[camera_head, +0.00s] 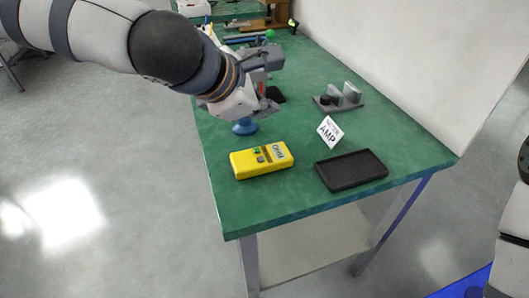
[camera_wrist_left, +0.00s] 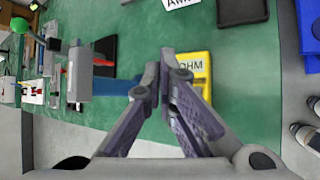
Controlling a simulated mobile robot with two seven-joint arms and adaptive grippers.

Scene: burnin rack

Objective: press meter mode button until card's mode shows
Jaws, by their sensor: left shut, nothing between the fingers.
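The yellow meter (camera_head: 240,168) lies on the green table near its front left. Its display reads OHM, and small buttons, one of them green, show beside it. A white card (camera_head: 329,131) stands tilted behind the black tray and reads AMP below a smaller line. My left gripper (camera_head: 264,110) is shut and empty, above the table behind the meter and apart from it. In the left wrist view the shut fingers (camera_wrist_left: 172,62) cover part of the meter (camera_wrist_left: 196,62), whose OHM display shows beside them. My right gripper is out of view.
An empty black tray (camera_head: 324,178) lies right of the meter. A blue round-based thing (camera_head: 244,127) stands behind the meter, below my left gripper. A grey block fixture (camera_head: 351,94) stands near the wall. Bare table lies around the meter's front.

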